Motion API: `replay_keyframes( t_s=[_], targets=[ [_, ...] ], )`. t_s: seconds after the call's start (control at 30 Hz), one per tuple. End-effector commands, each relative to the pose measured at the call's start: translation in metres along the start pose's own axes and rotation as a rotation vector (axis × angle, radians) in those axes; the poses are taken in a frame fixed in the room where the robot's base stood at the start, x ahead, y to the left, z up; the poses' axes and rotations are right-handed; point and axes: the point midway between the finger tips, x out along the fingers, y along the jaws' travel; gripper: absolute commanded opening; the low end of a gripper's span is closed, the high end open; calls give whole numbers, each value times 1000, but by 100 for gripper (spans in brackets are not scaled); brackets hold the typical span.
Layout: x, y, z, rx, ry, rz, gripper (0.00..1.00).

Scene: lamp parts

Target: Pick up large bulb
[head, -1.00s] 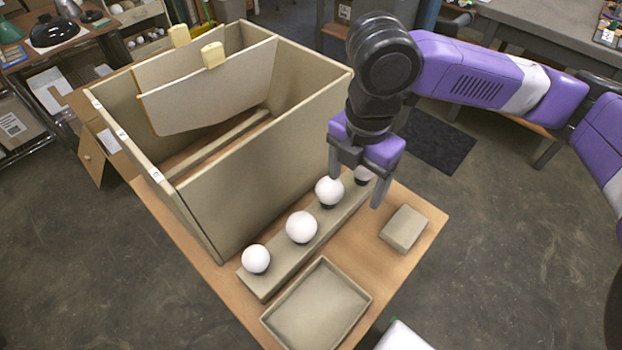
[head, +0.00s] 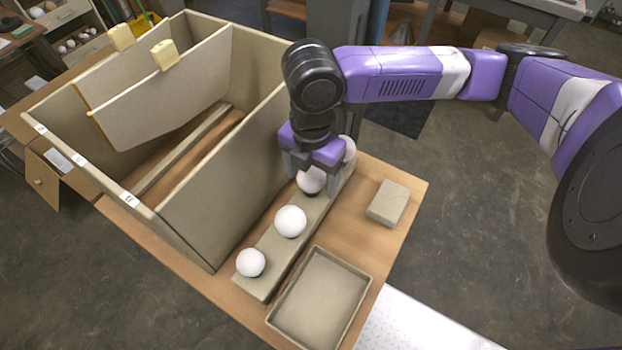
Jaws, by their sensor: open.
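Several round white bulbs stand in a row on a long beige block: a front bulb (head: 250,262), a second bulb (head: 290,221) that looks slightly bigger than it, a third bulb (head: 311,181) and a far bulb (head: 348,149). My gripper (head: 309,182) points down over the third bulb, with its fingers open around or just beside it. The purple gripper body hides the top of the third bulb and part of the far bulb. Whether the fingers touch the third bulb cannot be told.
A tall open beige box (head: 225,195) with upright panels stands close left of the row. A shallow tray (head: 362,290) lies at the front right. A small beige block (head: 390,203) sits right of the row on the wooden table (head: 345,225). Bare table lies between them.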

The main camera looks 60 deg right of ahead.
Motion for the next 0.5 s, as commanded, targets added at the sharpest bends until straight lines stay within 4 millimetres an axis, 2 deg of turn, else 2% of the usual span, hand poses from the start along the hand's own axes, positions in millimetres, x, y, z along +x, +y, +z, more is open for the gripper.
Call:
replay_keyframes(
  t_s=[0.27,0.37,0.5],
  targets=[
    [5,0,0,0,-1,1,75],
    [5,0,0,-1,0,1,60],
    [4,0,0,-1,0,1,32]
  ],
)
